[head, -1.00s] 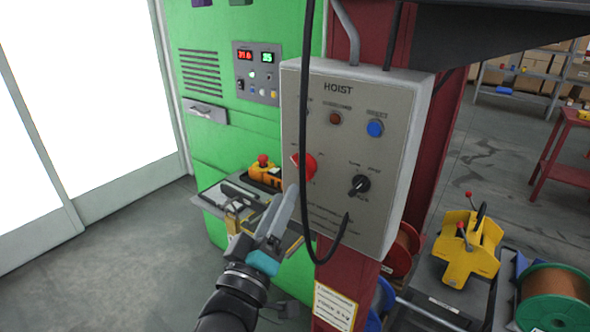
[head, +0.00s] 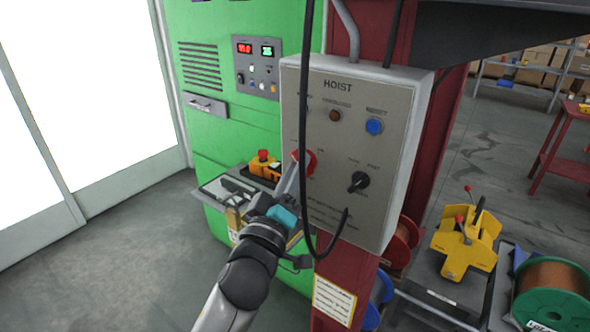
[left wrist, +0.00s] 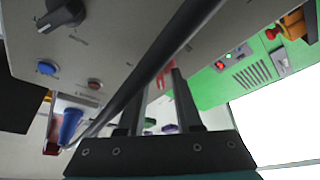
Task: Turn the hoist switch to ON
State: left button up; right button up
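The grey hoist panel (head: 345,215) is fixed to a red column. Its red hoist switch (head: 311,161) is on the left of the panel face, partly hidden by a hanging black cable and my left gripper. My left gripper (head: 296,172) comes up from below, fingertips at the switch. In the left wrist view its fingers are apart, with the red switch (left wrist: 164,76) between their tips. I cannot tell whether they touch it, nor which way the switch points. My right gripper is not in view.
The black cable (head: 304,110) hangs before the panel, and crosses close by the fingers in the left wrist view. A black selector knob (head: 359,182), a blue button (head: 374,126) and a dark red lamp (head: 335,115) share the panel. A green cabinet (head: 215,130) stands behind left.

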pick_arm(q)
grip_shut()
jog(key=shift+m, duration=0.5)
jog(key=m+g+h, duration=0.2)
jog(key=m+h, duration=0.1)
jog(key=m, duration=0.5)
jog(key=m+g+h+p, duration=0.1)
jog(key=m+g+h, duration=0.1)
jog(key=m, duration=0.6)
jog(key=m+g+h, duration=0.3)
jog(key=m+h, duration=0.1)
jog(key=m, duration=0.4)
jog(key=shift+w+a+h+p, duration=0.15)
jog(key=shift+a+h+p, duration=0.05)
jog(key=shift+h+p, duration=0.1)
jog(key=shift+m, duration=0.4)
jog(key=shift+o, duration=1.1)
grip_release()
